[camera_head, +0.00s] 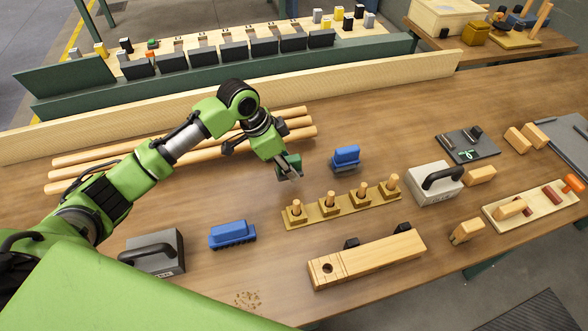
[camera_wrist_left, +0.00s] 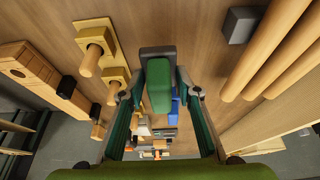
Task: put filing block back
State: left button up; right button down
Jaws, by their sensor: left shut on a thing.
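My left gripper (camera_head: 292,176) is shut on a green block with a dark grey base, which looks like a filing block (camera_head: 288,162). In the left wrist view the green block (camera_wrist_left: 158,86) sits between the two fingers (camera_wrist_left: 158,93). It is held over the table, left of the wooden peg board; the gap beneath it is hard to judge. Two similar blue blocks with dark bases stand on the table, one (camera_head: 346,157) right of the gripper and one (camera_head: 232,232) in front of it. My right gripper is not in view.
A peg board (camera_head: 340,208) with square pieces on pegs lies right of the gripper. Long dowels (camera_head: 100,168) lie behind the arm. Weights with black handles stand at right (camera_head: 434,188) and front left (camera_head: 160,254). A slotted wooden block (camera_head: 370,262) lies in front.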

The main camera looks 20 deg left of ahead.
aim_at(294, 165)
pick_arm(q)
jog(key=w+f, duration=0.3)
jog(key=shift+d+f, duration=0.25)
jog(key=shift+d, duration=0.1)
notch_tip(294, 165, down, 2)
jog(key=shift+f+p, duration=0.15)
jog(key=shift+p, duration=0.7)
jog(key=shift+f, duration=0.35)
jog(key=shift+f, duration=0.15)
jog(key=o, duration=1)
